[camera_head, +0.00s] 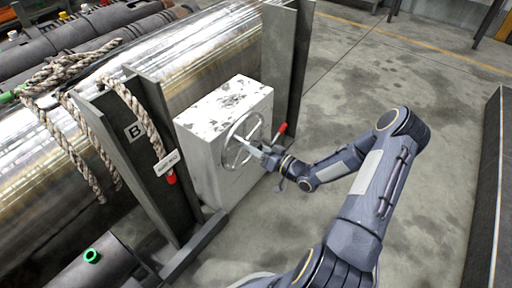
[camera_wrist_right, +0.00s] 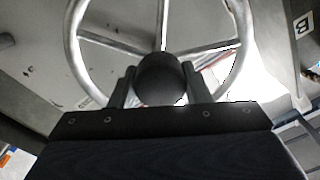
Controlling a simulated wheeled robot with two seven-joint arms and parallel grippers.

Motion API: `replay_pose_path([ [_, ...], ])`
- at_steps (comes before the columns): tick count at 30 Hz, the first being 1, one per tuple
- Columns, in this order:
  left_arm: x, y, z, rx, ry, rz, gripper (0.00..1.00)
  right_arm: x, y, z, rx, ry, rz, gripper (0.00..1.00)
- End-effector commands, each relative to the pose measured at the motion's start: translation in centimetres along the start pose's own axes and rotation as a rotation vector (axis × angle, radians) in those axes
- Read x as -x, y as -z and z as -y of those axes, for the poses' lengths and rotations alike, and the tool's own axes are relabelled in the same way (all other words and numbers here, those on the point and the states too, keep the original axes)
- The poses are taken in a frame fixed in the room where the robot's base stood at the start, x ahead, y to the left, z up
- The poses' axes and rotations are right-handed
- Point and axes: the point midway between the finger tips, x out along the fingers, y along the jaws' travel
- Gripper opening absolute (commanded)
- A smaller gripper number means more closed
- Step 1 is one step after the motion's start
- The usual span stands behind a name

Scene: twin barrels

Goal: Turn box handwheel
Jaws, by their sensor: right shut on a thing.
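The handwheel (camera_head: 236,158) is a grey metal ring with spokes on the front face of a worn white box (camera_head: 205,150). My right gripper (camera_head: 258,150) is at the wheel, reaching in from the right. In the right wrist view, the wheel's rim and spokes (camera_wrist_right: 97,40) fill the upper part. There, the two fingers of my right gripper (camera_wrist_right: 160,88) stand on either side of a dark round knob (camera_wrist_right: 160,75) where the spokes meet, shut on it. The knob hides the wheel's centre behind it. My left gripper is out of view.
A lever with a red grip (camera_head: 281,130) sticks out at the box's right side, close to my right gripper. Dark upright plates, one marked B (camera_head: 135,131), flank the box. A large metal barrel (camera_head: 195,50) lies behind. Rope (camera_head: 80,135) hangs at left. The floor at right is open.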

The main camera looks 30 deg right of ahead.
Motion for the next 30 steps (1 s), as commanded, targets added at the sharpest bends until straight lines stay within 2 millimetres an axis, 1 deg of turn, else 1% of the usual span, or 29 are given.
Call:
replay_pose_path([
  [3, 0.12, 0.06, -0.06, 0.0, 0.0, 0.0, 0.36, 0.03, -0.02, -0.01, -0.064, -0.001, -0.001, 0.02],
  [9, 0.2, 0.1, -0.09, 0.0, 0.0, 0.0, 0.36, 0.03, -0.02, -0.02, -0.131, -0.001, -0.003, 0.02],
  [26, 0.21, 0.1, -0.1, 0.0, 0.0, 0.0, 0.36, 0.03, -0.03, -0.04, -0.157, -0.001, -0.005, 0.02],
  [27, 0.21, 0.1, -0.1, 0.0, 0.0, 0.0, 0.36, 0.03, -0.03, -0.04, -0.157, -0.001, -0.005, 0.48],
  [30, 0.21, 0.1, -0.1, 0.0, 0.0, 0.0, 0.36, 0.03, -0.03, -0.03, -0.157, -0.001, -0.004, 0.61],
])
